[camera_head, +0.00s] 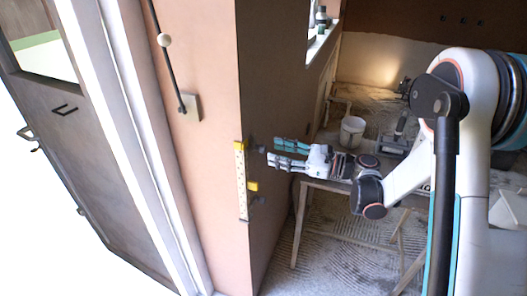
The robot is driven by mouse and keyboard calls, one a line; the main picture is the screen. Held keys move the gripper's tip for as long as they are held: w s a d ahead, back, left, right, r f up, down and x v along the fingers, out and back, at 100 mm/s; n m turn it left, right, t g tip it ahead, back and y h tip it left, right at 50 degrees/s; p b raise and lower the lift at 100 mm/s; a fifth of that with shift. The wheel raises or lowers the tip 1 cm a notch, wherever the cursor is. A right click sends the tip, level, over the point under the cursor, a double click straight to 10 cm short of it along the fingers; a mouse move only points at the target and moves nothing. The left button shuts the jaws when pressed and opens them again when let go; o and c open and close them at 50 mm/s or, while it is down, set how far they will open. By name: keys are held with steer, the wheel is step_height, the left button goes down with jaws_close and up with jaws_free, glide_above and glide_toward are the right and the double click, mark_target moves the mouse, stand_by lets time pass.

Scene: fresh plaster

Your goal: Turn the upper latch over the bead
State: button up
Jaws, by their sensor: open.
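The bead is a pale yellow strip (241,185) standing upright along the outer corner of the plastered wall. A small dark piece beside its upper part, on the right-hand wall face, looks like the upper latch (256,148). It is small and close to my fingertips, and I cannot tell how it is turned. A yellow tab (252,186) and another dark piece, likely the lower latch (259,200), sit lower beside the strip. My gripper (272,151), with teal and grey fingers, is open, pointing left just right of the upper latch. Nothing shows between its fingers.
A dark rod (166,55) with a pale ball hangs on the left wall face. A grey door (62,135) stands at far left.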

mark_target(266, 150)
steer(key=shift+b+x, duration=0.35)
steer(key=shift+x, duration=2.4)
steer(key=shift+c, duration=0.4)
